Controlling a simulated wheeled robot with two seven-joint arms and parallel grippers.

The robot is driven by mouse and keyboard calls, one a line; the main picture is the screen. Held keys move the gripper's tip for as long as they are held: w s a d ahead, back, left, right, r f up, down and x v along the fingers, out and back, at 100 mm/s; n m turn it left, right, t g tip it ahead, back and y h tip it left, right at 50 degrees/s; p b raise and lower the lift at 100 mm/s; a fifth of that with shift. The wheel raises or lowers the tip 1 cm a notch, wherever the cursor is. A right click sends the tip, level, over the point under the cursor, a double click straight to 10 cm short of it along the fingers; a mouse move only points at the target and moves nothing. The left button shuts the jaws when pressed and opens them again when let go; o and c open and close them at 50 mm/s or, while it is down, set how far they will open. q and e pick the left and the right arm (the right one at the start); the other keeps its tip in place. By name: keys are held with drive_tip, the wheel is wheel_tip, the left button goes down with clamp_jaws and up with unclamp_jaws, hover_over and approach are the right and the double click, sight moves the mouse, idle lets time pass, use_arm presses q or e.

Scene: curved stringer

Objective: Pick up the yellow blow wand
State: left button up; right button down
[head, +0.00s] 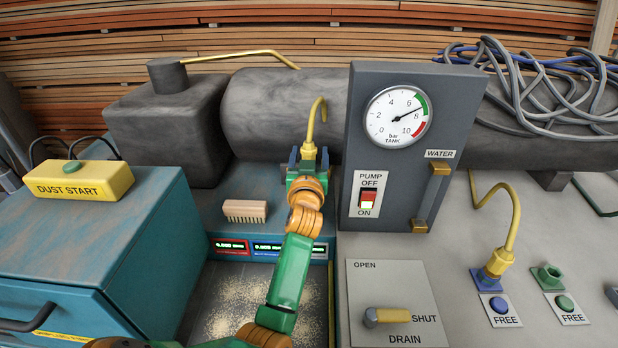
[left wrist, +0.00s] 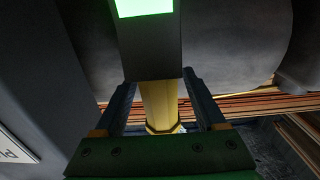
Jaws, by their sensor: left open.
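The yellow blow wand (head: 312,130), a thin curved tube with a thicker lower end, stands upright in front of the dark tank. My left gripper (head: 308,158) is around its lower end, with blue fingers on either side. In the left wrist view, a yellow faceted piece (left wrist: 160,104) shows between the two open fingers (left wrist: 160,100), with gaps on both sides. A dark grey block with a bright green face (left wrist: 146,8) covers part of it. My gripper hides the wand's base in the head view. My right gripper is not in view.
A grey pump panel (head: 400,200) with a gauge stands close right of my gripper. A brush (head: 245,211) lies to the left, near a teal cabinet (head: 95,240). Another curved yellow tube (head: 514,215) stands in a blue socket at right. The dark tank (head: 285,110) lies behind.

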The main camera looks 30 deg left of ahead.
use_arm(q)
drive_tip(key=shift+s, duration=0.15)
clamp_jaws()
drive_tip(key=shift+d, duration=0.1)
idle(1.1)
